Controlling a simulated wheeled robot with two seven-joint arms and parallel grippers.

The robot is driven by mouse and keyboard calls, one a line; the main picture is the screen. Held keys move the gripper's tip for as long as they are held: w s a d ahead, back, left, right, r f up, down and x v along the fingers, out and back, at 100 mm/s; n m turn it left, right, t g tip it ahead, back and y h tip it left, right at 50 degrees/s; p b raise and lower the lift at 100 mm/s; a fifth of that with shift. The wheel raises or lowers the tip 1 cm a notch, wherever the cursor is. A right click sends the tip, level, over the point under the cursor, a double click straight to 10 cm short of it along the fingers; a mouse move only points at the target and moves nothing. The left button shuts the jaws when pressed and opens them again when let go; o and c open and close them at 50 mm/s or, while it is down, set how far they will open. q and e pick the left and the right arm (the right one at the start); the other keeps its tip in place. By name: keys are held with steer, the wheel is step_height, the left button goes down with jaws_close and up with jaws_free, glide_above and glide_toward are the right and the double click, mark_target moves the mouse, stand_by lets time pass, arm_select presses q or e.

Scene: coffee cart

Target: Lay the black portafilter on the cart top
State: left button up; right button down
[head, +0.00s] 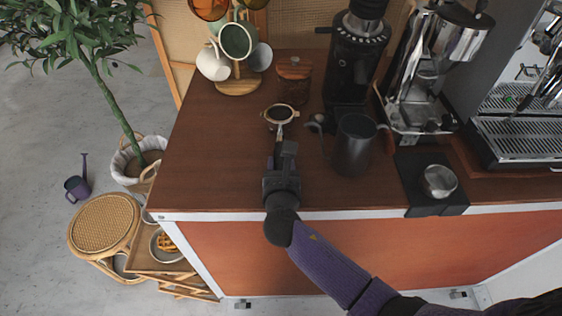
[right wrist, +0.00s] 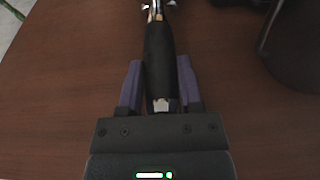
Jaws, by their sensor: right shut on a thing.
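The black portafilter (head: 280,128) is over the left part of the wooden cart top (head: 205,170), its round metal basket pointing away from me. My right gripper (head: 283,152) is shut on its black handle. In the right wrist view the handle (right wrist: 159,60) lies between the two purple fingers of the right gripper (right wrist: 160,88), with the metal neck at the top edge. The portafilter is low over the wood; I cannot tell whether it touches. My left gripper is not in view.
A dark pitcher (head: 353,145) stands close to the right of the portafilter. A lidded jar (head: 294,82) and a mug tree (head: 238,87) stand behind it. A black grinder (head: 352,65) is at the back. The cart top left of the gripper is clear.

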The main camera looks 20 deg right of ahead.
steer(key=shift+c, duration=1)
jaws_free()
steer(key=p+v, duration=0.3)
steer(key=v, duration=0.7)
